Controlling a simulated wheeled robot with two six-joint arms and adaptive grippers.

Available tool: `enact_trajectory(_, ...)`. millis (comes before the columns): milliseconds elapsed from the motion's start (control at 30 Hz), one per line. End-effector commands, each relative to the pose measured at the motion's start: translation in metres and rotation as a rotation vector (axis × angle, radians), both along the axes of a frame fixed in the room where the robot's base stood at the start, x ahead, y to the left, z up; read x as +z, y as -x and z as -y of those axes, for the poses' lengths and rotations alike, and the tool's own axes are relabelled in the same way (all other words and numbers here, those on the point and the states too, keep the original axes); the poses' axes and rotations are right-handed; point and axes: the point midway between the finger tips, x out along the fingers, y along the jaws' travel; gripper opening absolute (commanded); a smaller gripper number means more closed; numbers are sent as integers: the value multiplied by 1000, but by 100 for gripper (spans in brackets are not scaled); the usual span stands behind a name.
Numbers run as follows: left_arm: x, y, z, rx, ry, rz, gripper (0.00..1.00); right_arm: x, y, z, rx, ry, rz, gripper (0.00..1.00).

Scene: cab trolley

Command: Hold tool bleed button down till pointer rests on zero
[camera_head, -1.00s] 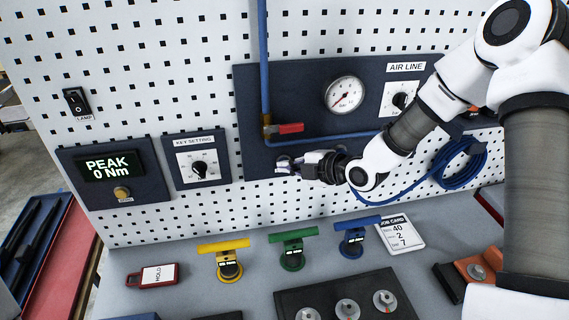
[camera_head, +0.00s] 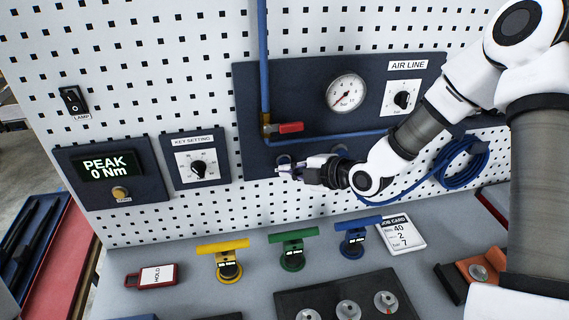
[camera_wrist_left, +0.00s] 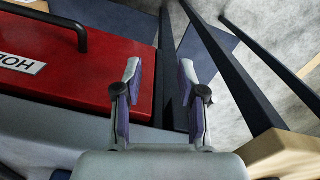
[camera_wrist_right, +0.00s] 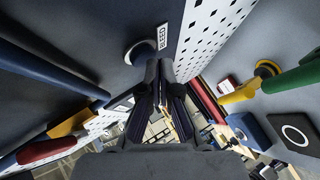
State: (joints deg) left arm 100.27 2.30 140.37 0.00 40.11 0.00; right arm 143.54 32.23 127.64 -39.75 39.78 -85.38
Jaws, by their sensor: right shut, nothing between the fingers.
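The round gauge (camera_head: 346,92) on the dark air line panel shows a red pointer towards the lower left; its numbers are too small to read. The bleed button (camera_wrist_right: 138,52) is a round knob beside a BLEED label (camera_wrist_right: 162,36) in the right wrist view. My right gripper (camera_head: 282,170) is shut and empty, just below and in front of the button. Its fingertips (camera_wrist_right: 160,70) appear close beside the button and apart from it. My left gripper (camera_wrist_left: 160,80) is open and empty in its wrist view, outside the head view.
A red-handled valve (camera_head: 290,128) and blue pipe (camera_head: 340,137) sit above my right gripper. A coiled blue hose (camera_head: 462,163) hangs at right. Yellow, green and blue T-handled tools (camera_head: 292,250) stand on the bench below. A red lid (camera_wrist_left: 85,75) is near my left gripper.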

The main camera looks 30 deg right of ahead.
Motion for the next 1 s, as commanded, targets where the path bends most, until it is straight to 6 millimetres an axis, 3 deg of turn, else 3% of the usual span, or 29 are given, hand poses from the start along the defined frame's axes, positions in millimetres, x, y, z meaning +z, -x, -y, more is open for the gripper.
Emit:
enact_trajectory(433, 0, 0, 0, 0, 0, 0, 40, 0, 7, -2, 1, 0, 0, 0)
enact_trajectory(1000, 2, 0, 0, 0, 0, 0, 40, 1, 53, -14, 1, 0, 1, 0)
